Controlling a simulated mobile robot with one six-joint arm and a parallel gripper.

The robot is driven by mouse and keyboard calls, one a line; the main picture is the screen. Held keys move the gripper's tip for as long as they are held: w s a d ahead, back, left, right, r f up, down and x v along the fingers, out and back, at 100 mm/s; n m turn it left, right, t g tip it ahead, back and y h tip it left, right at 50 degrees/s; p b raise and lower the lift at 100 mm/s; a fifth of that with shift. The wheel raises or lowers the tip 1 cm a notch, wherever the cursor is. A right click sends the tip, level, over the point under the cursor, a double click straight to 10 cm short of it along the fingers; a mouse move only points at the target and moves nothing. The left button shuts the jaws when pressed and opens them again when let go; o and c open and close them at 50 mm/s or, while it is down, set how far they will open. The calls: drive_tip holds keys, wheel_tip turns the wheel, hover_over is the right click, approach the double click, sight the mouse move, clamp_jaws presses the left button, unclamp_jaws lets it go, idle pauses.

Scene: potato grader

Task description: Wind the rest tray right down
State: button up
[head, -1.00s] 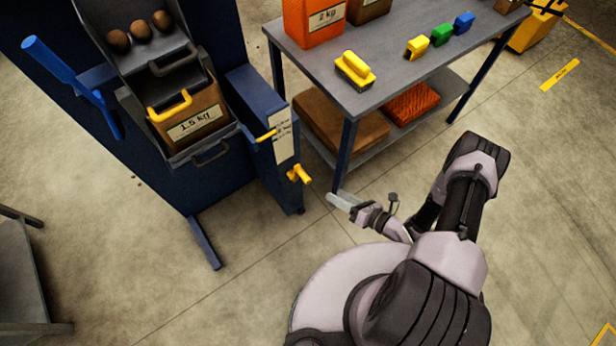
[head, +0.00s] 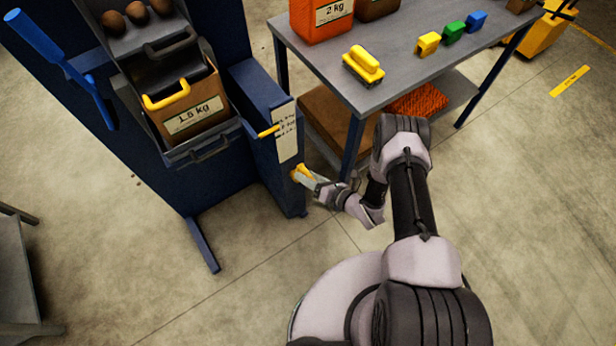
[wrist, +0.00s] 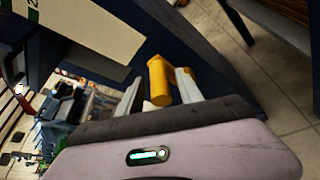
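The rest tray (head: 173,152) is the grey ledge on the front of the blue grader, and it carries a brown bag marked 1.5 kg (head: 190,112). A yellow crank handle (head: 301,173) sticks out low on the blue side column (head: 290,193). My gripper (head: 304,176) is at this handle. In the wrist view the yellow handle (wrist: 159,82) stands between the two fingers of my gripper (wrist: 160,92). The fingers look apart, with a gap beside the handle, so they do not appear closed on it.
A yellow pointer (head: 268,131) sits beside a white scale label (head: 287,133) on the column. A blue lever (head: 45,40) is at left.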

clamp_jaws()
idle(1.2)
